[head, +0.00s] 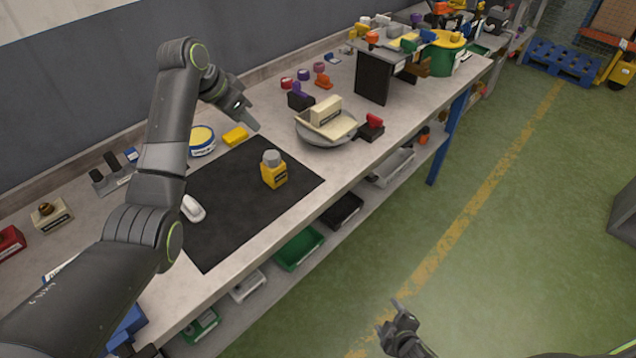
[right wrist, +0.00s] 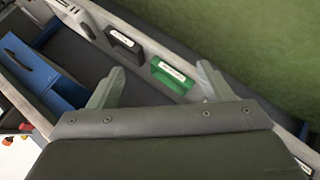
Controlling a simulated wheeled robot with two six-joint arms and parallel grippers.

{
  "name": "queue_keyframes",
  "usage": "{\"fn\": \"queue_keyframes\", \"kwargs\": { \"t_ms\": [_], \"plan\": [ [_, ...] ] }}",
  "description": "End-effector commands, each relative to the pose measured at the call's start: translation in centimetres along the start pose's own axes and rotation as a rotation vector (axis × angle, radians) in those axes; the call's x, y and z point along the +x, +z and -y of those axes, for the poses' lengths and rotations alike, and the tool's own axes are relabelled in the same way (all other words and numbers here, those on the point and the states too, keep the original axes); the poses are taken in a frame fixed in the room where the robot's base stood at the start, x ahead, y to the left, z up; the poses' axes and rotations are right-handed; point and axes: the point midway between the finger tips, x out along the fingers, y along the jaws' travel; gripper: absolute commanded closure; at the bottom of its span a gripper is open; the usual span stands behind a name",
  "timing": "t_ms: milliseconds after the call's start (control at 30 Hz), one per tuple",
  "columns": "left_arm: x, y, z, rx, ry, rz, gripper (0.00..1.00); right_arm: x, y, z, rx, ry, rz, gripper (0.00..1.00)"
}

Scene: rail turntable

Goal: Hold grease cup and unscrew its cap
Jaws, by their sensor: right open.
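The grease cup (head: 274,175) is a small yellow block-shaped body with a grey cap (head: 271,157) on top. It stands upright on the black mat, near the mat's right part. My left gripper (head: 254,124) is above the mat's back edge, up and left of the cup and apart from it. Its fingers overlap in this view, so I cannot tell if they are open. My right gripper (head: 390,315) is out over the green floor in front of the bench, far from the cup. In the right wrist view its fingers (right wrist: 158,82) are spread with nothing between them.
The black mat (head: 235,215) is mostly bare, with a white mouse-like item (head: 192,208) on its left. A yellow-lidded tin (head: 202,140) and yellow block (head: 235,136) stand behind. A round plate (head: 328,138) with a cream block is right. Bins, including a green one (head: 299,247), sit below.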

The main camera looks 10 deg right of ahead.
Motion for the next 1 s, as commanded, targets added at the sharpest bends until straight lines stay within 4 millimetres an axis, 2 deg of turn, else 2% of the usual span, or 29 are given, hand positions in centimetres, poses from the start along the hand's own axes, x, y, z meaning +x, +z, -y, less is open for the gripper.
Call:
{"fn": "queue_keyframes", "kwargs": {
  "t_ms": [33, 200, 500, 600, 800, 1000],
  "plan": [
    [0.0, 0.0, 0.0, 0.000, 0.000, 0.000, 0.64, 0.6, -2.5, -2.0, -0.087, 0.039, -0.062, 0.27],
    [0.0, 0.0, 0.0, 0.000, 0.000, 0.000, 0.64, 1.4, -10.3, -7.5, -0.413, 0.169, -0.248, 0.27],
    [0.0, 0.0, 0.0, 0.000, 0.000, 0.000, 0.64, -0.3, -22.7, -14.6, -1.006, 0.411, -0.478, 0.27],
    [0.0, 0.0, 0.0, 0.000, 0.000, 0.000, 0.64, -1.3, -26.1, -16.3, -1.207, 0.489, -0.523, 0.27],
    [0.0, 0.0, 0.0, 0.000, 0.000, 0.000, 0.64, -3.5, -31.6, -19.1, -1.613, 0.629, -0.559, 0.27],
    [0.0, 0.0, 0.0, 0.000, 0.000, 0.000, 0.64, -5.3, -35.3, -21.8, -2.003, 0.728, -0.516, 0.27]
  ]
}}
